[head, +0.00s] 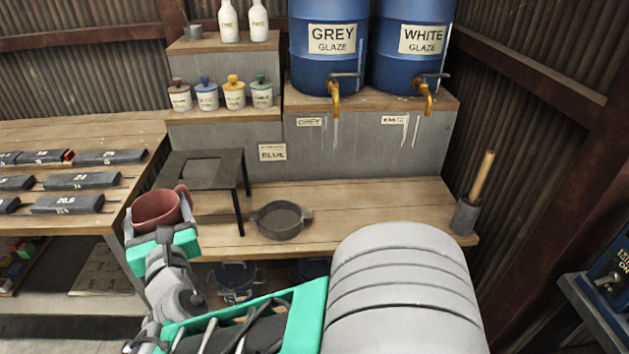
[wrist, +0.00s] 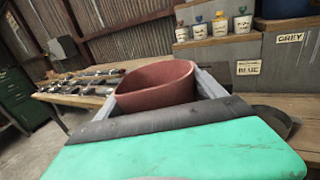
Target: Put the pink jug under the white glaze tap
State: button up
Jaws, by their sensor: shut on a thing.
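The pink jug (head: 157,208) is a reddish-pink open vessel at the left of the head view. My gripper (head: 160,225) is shut on it and holds it upright in front of the workbench. In the wrist view the jug (wrist: 155,85) sits between the two grey fingers, and its lower part is hidden. The white glaze tap (head: 428,98) is a brass spout on the blue barrel labelled WHITE GLAZE (head: 410,45), at the upper right. The jug is well to the left of this tap and lower than it.
A similar brass tap (head: 335,98) is on the GREY GLAZE barrel (head: 328,50). A dark pan (head: 281,219) and a black metal stand (head: 200,170) are on the wooden bench (head: 350,200). A grey pot with a wooden handle (head: 465,215) stands at the right end. Bench space below the white tap is clear.

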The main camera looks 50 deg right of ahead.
aim_at(417, 190)
jog(key=k, duration=0.45)
jog(key=z, duration=1.85)
jog(key=i, duration=0.9)
jog(key=u, duration=1.9)
